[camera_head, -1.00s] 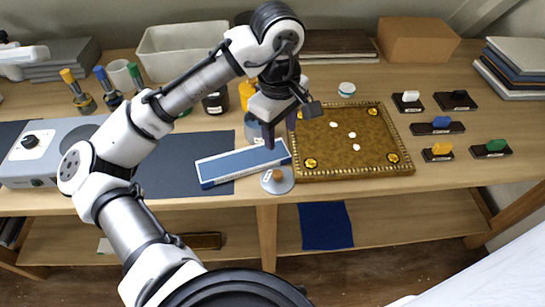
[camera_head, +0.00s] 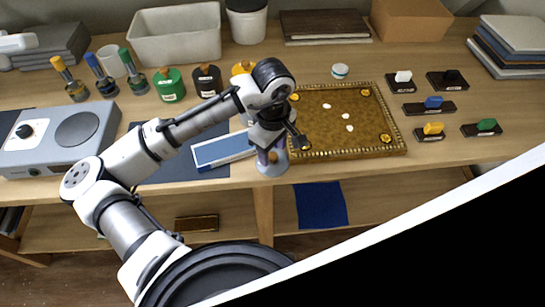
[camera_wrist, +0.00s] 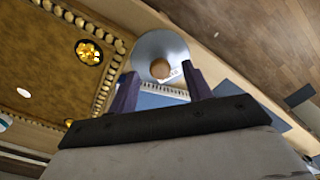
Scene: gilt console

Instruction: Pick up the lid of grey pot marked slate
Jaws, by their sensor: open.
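The lid, a round grey disc (camera_head: 281,171) with a wooden knob, lies near the front edge of the table, left of the ornate tray. It shows larger in the wrist view (camera_wrist: 148,46), with its knob (camera_wrist: 160,69) and a small white label whose text I cannot read. My gripper (camera_head: 269,157) points down over the lid and hides part of it. In the wrist view the open fingers (camera_wrist: 162,88) appear on either side of the knob, with nothing held. Whether they touch the lid I cannot tell. The grey pot is mostly hidden behind my arm.
A gilt-edged brown tray (camera_head: 392,150) stands close on the right. A blue-and-white box (camera_head: 222,150) lies close on the left. Green (camera_head: 170,88) and black (camera_head: 207,82) pots stand behind my arm. The table's front edge is just below the lid.

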